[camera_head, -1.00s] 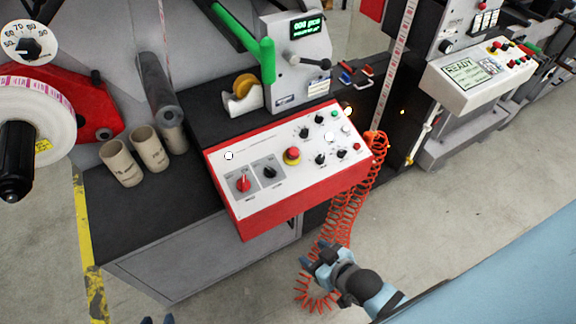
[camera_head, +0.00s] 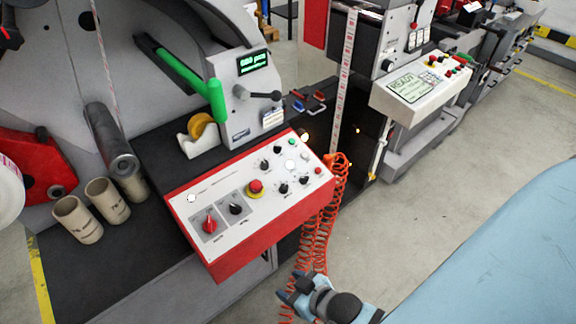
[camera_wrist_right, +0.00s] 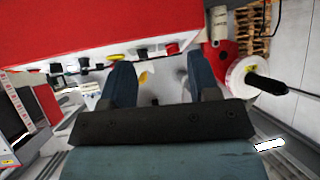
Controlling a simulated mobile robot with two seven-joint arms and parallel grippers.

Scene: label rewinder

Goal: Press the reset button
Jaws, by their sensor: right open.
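The red-framed control panel (camera_head: 225,222) sits at the front of the machine, with a white sloped face. On it are a red mushroom button (camera_head: 256,187) on a yellow ring, a white round button (camera_head: 191,198) at left, another white one (camera_head: 289,166) at right, a green one (camera_head: 294,132) and several black knobs. The labels are too small to tell which is the reset button. My right gripper (camera_head: 290,287) is open and empty, below and in front of the panel, apart from it. In the right wrist view its fingers (camera_wrist_right: 161,80) point toward the panel's knobs. My left gripper is out of view.
A coiled orange hose (camera_head: 322,225) hangs from the panel's right end, close behind my right gripper. A tape dispenser (camera_head: 200,136) and cardboard cores (camera_head: 77,220) stand on the dark deck. A second panel (camera_head: 408,86) is further right.

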